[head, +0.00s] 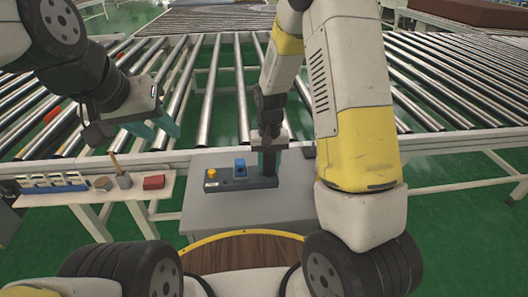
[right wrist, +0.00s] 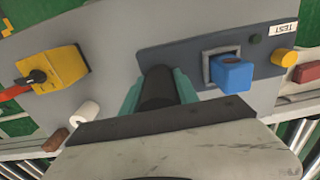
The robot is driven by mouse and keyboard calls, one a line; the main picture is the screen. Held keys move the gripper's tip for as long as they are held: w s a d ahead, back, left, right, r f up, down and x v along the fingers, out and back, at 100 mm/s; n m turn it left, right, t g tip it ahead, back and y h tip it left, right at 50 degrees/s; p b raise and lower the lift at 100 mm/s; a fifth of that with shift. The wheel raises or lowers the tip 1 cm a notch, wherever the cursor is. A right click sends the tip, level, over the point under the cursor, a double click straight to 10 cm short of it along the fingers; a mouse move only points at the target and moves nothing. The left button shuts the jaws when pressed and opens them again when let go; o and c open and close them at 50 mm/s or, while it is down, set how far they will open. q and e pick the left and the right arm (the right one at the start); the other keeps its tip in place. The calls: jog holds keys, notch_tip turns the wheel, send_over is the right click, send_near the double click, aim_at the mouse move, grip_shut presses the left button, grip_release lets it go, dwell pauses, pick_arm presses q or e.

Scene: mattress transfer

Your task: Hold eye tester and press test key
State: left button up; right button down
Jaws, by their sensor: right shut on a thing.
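The eye tester is a dark flat base (head: 240,184) on a grey cabinet. A black upright cylinder (right wrist: 158,85) stands on it. My right gripper (head: 268,160) is shut on this cylinder, with a teal finger on each side of it in the right wrist view (right wrist: 160,92). A blue block (right wrist: 232,74) sits in a square frame on the base. A round yellow button (right wrist: 283,56), beside a label reading TEST (right wrist: 283,28), is at the base's far end from the cylinder. My left gripper (head: 158,128) is open and empty, above the roller conveyor's near edge, left of the tester.
The grey cabinet top (head: 225,210) has bare room in front of the tester. A side shelf (head: 85,195) at left holds a red block (head: 154,182) and small items. The right wrist view shows a yellow switch (right wrist: 55,68) and white roll (right wrist: 84,112). The conveyor (head: 210,85) lies behind.

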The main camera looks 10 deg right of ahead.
aim_at(269, 176)
jog(key=shift+f, duration=0.1)
jog(key=shift+f, duration=2.35)
pick_arm(q)
jog(key=shift+c, duration=0.5)
grip_shut()
dwell(0.7)
